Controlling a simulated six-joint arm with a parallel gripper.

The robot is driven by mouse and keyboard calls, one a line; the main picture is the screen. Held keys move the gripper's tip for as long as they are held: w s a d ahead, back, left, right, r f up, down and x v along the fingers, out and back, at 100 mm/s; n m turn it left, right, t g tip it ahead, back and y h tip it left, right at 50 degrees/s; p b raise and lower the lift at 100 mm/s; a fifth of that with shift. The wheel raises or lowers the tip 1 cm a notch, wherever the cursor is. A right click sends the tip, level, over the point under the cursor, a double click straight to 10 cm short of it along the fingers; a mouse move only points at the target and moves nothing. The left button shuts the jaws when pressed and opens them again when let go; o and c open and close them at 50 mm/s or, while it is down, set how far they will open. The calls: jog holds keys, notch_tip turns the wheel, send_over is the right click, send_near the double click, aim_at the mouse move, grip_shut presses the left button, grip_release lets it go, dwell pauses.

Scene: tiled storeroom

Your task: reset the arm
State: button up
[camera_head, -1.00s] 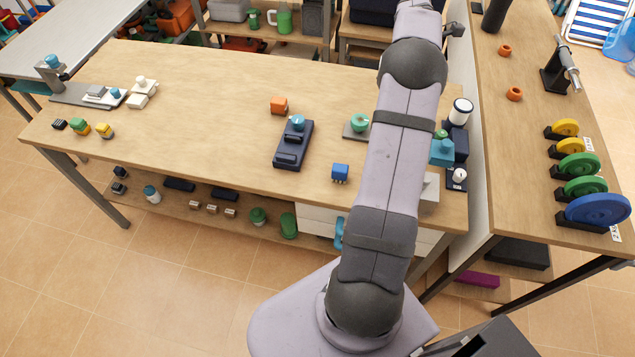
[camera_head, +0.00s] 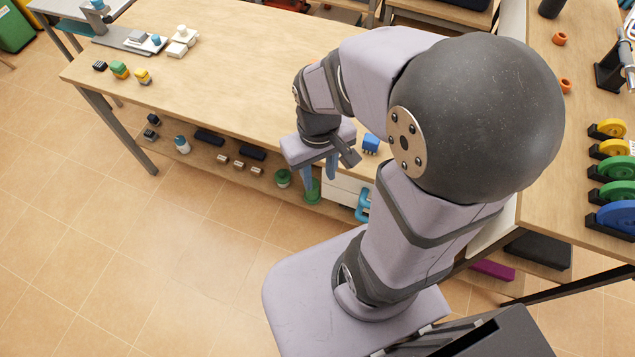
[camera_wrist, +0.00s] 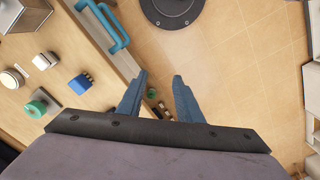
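My gripper (camera_head: 319,188) hangs in front of the long table's front edge in the head view, fingers pointing down. In the wrist view my gripper (camera_wrist: 160,78) shows its two blue-grey fingers spread apart with nothing between them. My arm is bent sharply, with its large dark joint high at the right of the head view. The arm hides the right part of the table.
The wooden table (camera_head: 215,75) has a blue block (camera_head: 370,144) near my gripper. A shelf below holds a green jar (camera_head: 283,178) and dark boxes. A blue handle (camera_head: 363,204) is on the white drawers. Open tiled floor (camera_head: 180,260) lies in front.

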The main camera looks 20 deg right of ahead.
jog(key=shift+s+a+f+m, duration=0.2)
jog(key=shift+s+a, duration=0.15)
jog(key=shift+s, duration=0.2)
jog(key=shift+s+a+f+m, duration=0.2)
jog(key=shift+s+a, duration=0.1)
jog(key=shift+s, duration=0.2)
notch_tip(320, 180, down, 36)
jog(key=b, duration=3.6)
jog(key=shift+o, duration=0.5)
